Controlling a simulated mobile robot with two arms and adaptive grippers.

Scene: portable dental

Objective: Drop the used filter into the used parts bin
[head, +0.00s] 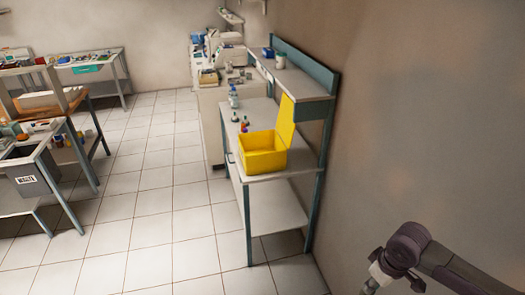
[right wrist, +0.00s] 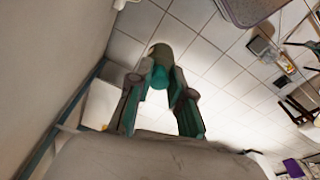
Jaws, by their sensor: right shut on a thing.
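My right gripper (right wrist: 157,82) is shut on a short rounded cylinder, green and teal with a brownish end, which looks like the used filter (right wrist: 162,55). It is held between the fingertips, above the tiled floor. In the head view my right arm comes in at the lower right corner, and its gripper end is cut off by the bottom edge. An open yellow bin (head: 262,163) with a raised yellow lid stands on a bench ahead, well apart from my arm; no label is readable. My left gripper is out of view.
The bench (head: 275,172) stands against the right wall, with small bottles (head: 233,97) behind the bin and a raised shelf (head: 300,82). Tiled floor (head: 150,230) lies clear between.

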